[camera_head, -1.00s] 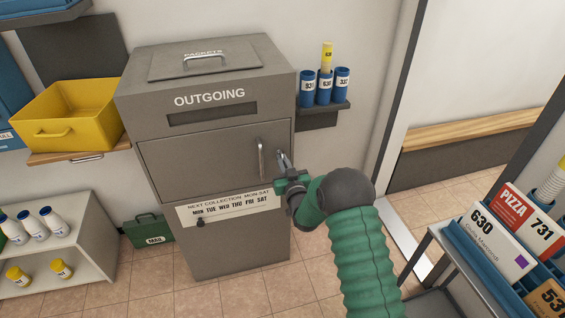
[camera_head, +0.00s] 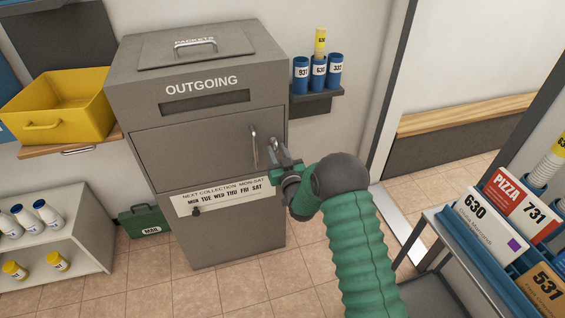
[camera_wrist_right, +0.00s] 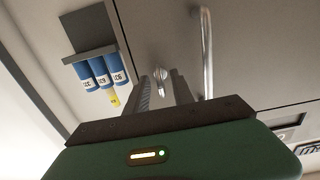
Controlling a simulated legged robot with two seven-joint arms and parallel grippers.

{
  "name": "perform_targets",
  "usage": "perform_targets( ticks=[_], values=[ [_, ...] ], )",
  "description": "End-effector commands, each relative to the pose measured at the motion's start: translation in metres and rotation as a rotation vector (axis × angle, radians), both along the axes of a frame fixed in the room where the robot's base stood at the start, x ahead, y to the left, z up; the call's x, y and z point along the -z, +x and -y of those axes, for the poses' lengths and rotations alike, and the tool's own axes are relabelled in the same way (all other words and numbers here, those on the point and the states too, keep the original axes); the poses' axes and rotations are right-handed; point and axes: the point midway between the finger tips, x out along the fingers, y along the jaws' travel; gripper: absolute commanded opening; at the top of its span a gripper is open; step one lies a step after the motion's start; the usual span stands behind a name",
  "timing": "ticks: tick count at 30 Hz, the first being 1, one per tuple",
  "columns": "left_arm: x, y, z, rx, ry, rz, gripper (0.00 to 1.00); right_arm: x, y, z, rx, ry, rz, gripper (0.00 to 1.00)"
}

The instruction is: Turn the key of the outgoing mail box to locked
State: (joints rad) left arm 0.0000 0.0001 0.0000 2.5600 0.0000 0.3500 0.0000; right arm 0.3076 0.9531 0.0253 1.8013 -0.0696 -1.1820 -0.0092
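The grey outgoing mail box (camera_head: 205,240) stands ahead, its door (camera_head: 190,150) closed with a vertical metal handle (camera_head: 253,147) at the right. The handle also shows in the right wrist view (camera_wrist_right: 206,55). A small metal key (camera_wrist_right: 160,76) shows in the wrist view, left of the handle and between my right gripper's fingertips. In the head view the key cannot be told apart from the fingers. My right gripper (camera_head: 279,151) is at the door's right edge, its fingers apart around the key, with a gap visible in the wrist view (camera_wrist_right: 160,90). My left gripper is not in view.
A shelf (camera_head: 320,100) with blue tubes is on the wall right of the box. A yellow bin (camera_head: 60,105) is at the left, above a white shelf unit (camera_head: 75,225). A parcel cart (camera_head: 445,235) stands at the right. Tiled floor shows in front.

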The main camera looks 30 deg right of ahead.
Motion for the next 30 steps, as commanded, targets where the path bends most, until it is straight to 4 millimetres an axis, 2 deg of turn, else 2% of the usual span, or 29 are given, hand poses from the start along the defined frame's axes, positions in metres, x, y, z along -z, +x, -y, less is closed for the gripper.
perform_targets(
  ticks=[5,12,16,21,30],
  values=[
    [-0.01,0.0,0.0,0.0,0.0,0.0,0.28,-0.002,-0.04,-0.009,0.0,0.001,-0.005,0.29],
    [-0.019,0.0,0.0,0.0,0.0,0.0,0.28,0.0,-0.109,-0.025,0.0,0.002,-0.007,0.29],
    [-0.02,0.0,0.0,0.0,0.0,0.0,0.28,0.001,-0.137,-0.032,0.0,0.001,-0.006,0.29],
    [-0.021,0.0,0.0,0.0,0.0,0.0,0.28,0.001,-0.155,-0.035,0.0,0.001,-0.003,0.29],
    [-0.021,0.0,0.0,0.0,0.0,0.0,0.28,0.001,-0.156,-0.036,0.0,0.001,-0.003,0.29]
  ],
)
